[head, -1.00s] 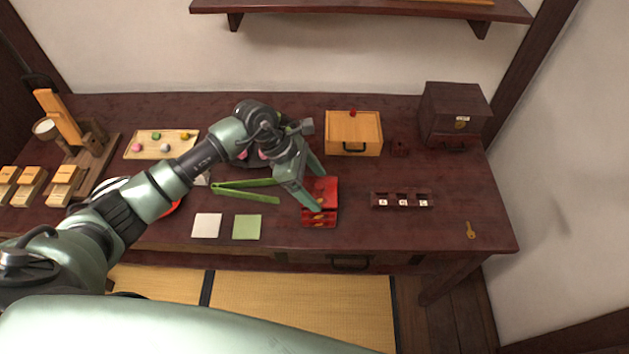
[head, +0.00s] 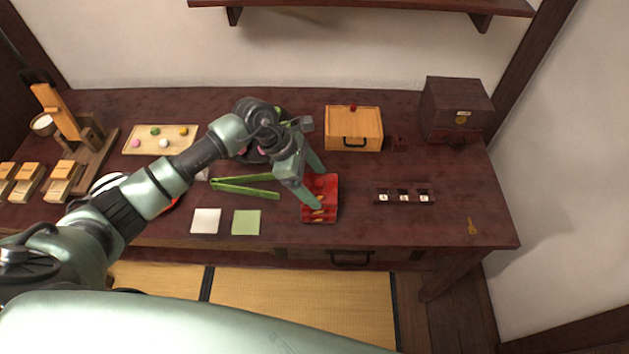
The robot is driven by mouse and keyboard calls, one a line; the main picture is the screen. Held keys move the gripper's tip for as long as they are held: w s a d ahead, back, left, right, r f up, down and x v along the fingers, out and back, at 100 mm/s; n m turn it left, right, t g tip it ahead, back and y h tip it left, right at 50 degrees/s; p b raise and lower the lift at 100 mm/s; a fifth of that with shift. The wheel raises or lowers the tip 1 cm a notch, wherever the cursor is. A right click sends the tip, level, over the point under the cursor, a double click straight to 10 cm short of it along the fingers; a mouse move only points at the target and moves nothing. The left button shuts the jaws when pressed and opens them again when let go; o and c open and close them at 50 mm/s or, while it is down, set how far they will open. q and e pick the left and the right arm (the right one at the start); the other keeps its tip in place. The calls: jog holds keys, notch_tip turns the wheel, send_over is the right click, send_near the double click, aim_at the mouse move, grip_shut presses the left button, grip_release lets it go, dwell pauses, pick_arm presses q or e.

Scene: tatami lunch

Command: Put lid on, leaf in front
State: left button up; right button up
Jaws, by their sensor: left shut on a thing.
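A red lacquer box (head: 320,219) stands near the front of the dark table, right of centre. A red lid (head: 328,186) shows over it, with gold marks towards the near side. My left gripper (head: 319,189) is over the box, its two fingers shut on the lid across its far and near sides. The fingers and wrist hide part of the lid, and I cannot tell whether it rests on the box. The gold leaf mark cannot be made out clearly at this size. My right gripper is not in view.
Green tongs (head: 245,190) lie left of the box, behind white (head: 206,221) and green (head: 246,222) squares. A wooden box (head: 353,130) stands behind; a dark labelled holder (head: 404,195) and a key (head: 471,226) lie right. A sweets tray (head: 160,147) is at back left.

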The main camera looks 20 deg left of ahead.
pick_arm(q)
jog(key=shift+f+b, duration=0.3)
jog(key=shift+f, duration=0.05)
jog(key=o, duration=1.3)
jog(key=b+v, duration=0.1)
jog(key=v, duration=0.7)
jog(key=shift+f+b, duration=0.1)
jog(key=shift+b, duration=0.2)
